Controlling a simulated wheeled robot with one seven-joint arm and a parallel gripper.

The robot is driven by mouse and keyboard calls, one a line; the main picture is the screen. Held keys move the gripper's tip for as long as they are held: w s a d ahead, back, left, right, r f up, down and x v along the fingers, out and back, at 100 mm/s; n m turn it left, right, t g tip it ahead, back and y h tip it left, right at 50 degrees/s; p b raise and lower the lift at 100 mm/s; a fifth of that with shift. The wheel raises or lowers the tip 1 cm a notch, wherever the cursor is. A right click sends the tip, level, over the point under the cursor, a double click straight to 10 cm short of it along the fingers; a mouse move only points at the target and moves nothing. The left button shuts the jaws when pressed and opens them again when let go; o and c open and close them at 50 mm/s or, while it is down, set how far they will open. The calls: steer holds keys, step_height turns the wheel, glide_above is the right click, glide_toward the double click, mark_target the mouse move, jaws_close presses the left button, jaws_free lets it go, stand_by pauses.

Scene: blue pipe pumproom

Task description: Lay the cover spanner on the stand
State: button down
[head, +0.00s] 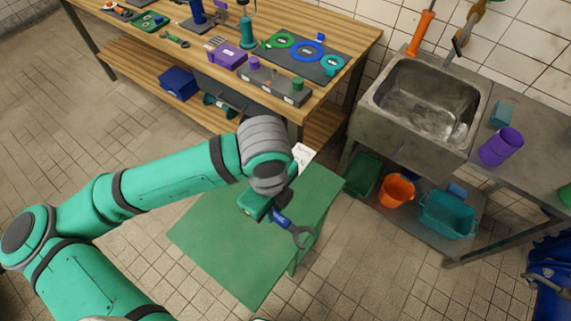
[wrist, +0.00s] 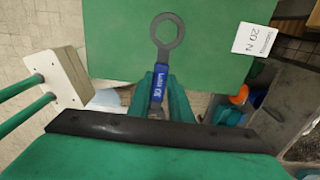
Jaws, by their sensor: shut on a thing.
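The cover spanner (head: 299,231) has a blue handle and a dark grey ring end. My gripper (head: 272,212) is shut on its handle; the wrist view shows the gripper's green fingers (wrist: 160,85) on either side of the blue handle of the spanner (wrist: 167,38). The ring end points away from the fingers. A green stand (head: 215,235) with a flat top lies below; its top also shows in the wrist view (wrist: 115,35). The spanner appears over the stand's right part. The gap between them is unclear. My arm hides part of the stand top.
A white card (head: 303,157) with writing is at the stand's far edge. A wooden workbench (head: 340,40) with tools stands behind. A steel sink (head: 425,105) is at the right, with an orange bucket (head: 397,190) and teal tub (head: 447,215) below. The stand's left part looks clear.

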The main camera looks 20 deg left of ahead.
steer(key=w+f, duration=0.2)
steer(key=w, duration=0.2)
steer(key=w+f, duration=0.3)
steer(key=w, duration=0.2)
steer(key=w+f, duration=0.3)
steer(key=w, duration=0.1)
steer(key=shift+w+a, duration=0.15)
steer(key=shift+a, duration=0.05)
steer(key=shift+w+f, duration=0.75)
steer(key=shift+f, duration=1.75)
steer(key=c, duration=1.6)
jaws_free()
step_height(320, 180, up, 12)
steer(key=shift+r, duration=0.1)
